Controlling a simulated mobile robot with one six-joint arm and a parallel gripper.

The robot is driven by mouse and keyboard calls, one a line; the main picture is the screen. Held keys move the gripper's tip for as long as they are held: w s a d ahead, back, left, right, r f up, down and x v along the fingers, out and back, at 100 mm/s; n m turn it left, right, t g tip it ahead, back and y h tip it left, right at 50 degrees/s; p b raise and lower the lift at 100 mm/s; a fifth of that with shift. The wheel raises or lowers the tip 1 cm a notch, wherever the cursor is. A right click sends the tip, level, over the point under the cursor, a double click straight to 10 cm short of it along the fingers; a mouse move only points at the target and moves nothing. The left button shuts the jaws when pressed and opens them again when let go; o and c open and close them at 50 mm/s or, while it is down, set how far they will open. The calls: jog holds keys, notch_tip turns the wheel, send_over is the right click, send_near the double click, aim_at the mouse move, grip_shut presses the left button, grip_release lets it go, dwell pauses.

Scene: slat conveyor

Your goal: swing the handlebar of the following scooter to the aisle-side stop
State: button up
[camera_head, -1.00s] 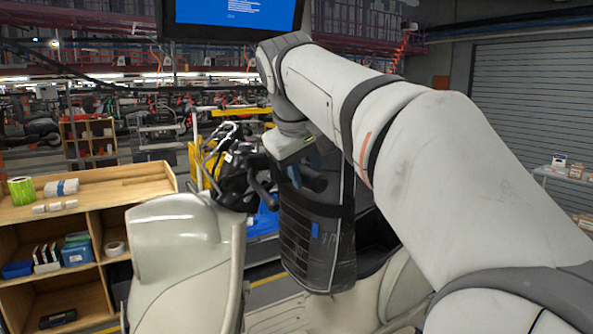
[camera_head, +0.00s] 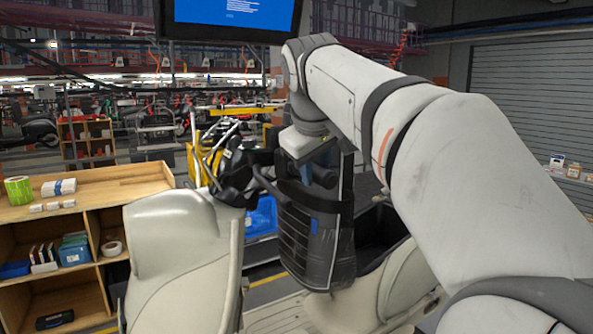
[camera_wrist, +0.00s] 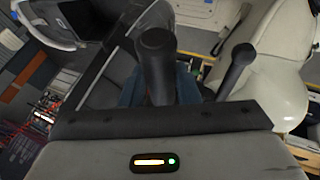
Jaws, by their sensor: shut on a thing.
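The scooter's cream front body (camera_head: 180,235) stands at the lower middle of the head view. Its black handlebar (camera_head: 236,170) sits above that body, with a lever reaching right. My gripper (camera_head: 318,168) is at the handlebar's right end, shut on a black grip (camera_head: 326,178). In the wrist view the grip (camera_wrist: 155,62) stands between the blue fingers of my gripper (camera_wrist: 160,88). A second black bar (camera_wrist: 236,68) shows to its right, apart from the fingers, beside cream bodywork (camera_wrist: 272,75). My gripper's body hides the lower part of the hold.
A wooden shelf (camera_head: 100,185) with boxes and rolls is at left. A screen (camera_head: 230,14) hangs above. A yellow frame (camera_head: 208,160) and a blue bin (camera_head: 262,216) are behind the handlebar.

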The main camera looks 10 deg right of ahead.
jog(key=shift+w+d+f, duration=0.15)
jog(key=shift+d+f, duration=0.25)
jog(key=shift+d, duration=0.1)
jog(key=shift+w+d+f+n+t+y+b, duration=0.2)
jog(key=shift+w+d+f+n+y+b, duration=0.1)
jog(key=shift+d+f+b, duration=0.4)
jog(key=shift+w+d+f+n+t+y+b, duration=0.25)
jog(key=shift+d+b, duration=0.2)
jog(key=shift+d, duration=0.45)
jog(key=shift+w+d+f+n+b, duration=0.15)
jog(key=shift+d+f+n+b, duration=0.1)
jog(key=shift+d+b, duration=0.05)
jog(key=shift+w+d+f+n+t+y+b, duration=0.25)
jog(key=shift+w+d+y+b, duration=0.1)
jog(key=shift+d, duration=0.2)
jog(key=shift+w+d+f+n+t+y+b, duration=0.2)
jog(key=shift+w+d+f, duration=0.1)
jog(key=shift+d, duration=0.25)
